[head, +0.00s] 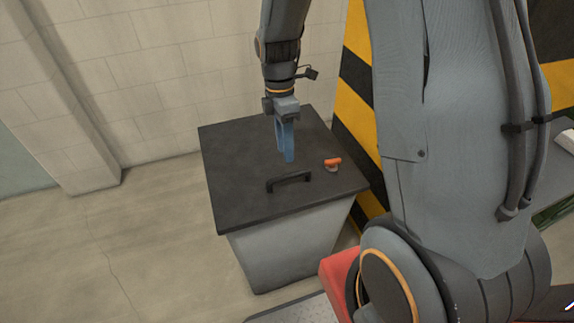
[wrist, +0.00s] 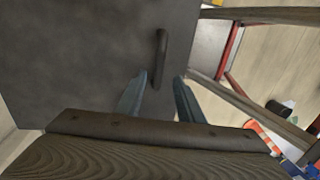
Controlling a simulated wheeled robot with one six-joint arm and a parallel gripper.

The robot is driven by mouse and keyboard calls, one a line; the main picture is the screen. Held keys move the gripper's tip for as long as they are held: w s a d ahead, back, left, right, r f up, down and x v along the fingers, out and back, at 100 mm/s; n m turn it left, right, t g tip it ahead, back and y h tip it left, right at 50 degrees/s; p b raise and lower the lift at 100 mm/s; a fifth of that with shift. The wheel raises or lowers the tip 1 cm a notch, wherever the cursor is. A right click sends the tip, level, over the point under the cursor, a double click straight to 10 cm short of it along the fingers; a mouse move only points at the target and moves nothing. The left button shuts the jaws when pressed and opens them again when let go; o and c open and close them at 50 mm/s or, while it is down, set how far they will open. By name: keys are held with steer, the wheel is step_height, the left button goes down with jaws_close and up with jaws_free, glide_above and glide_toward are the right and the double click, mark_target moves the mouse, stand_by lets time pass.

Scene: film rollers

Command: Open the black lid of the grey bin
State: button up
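The grey bin (head: 290,245) stands on the floor against the wall. Its black lid (head: 237,165) lies flat and shut on top. A black bar handle (head: 289,181) sits near the lid's front edge; it also shows in the wrist view (wrist: 161,58). My gripper (head: 287,160) points down above the lid, behind the handle in the head view. In the wrist view its two blue fingers (wrist: 158,82) are apart with nothing held between them. The handle appears beyond the fingertips, and I see no contact.
A small orange item (head: 332,163) sits on the lid, right of the handle. A yellow-and-black striped panel (head: 357,75) stands close at the bin's right. The pale wall (head: 150,75) is behind. The floor (head: 130,240) left of the bin is clear.

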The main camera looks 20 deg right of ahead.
steer(key=shift+s+f+p, duration=0.25)
steer(key=shift+f, duration=1)
steer(key=shift+s+f+p, duration=0.2)
steer(key=shift+f, duration=1.1)
steer(key=shift+s+f+p, duration=0.25)
steer(key=shift+f, duration=1)
jaws_close()
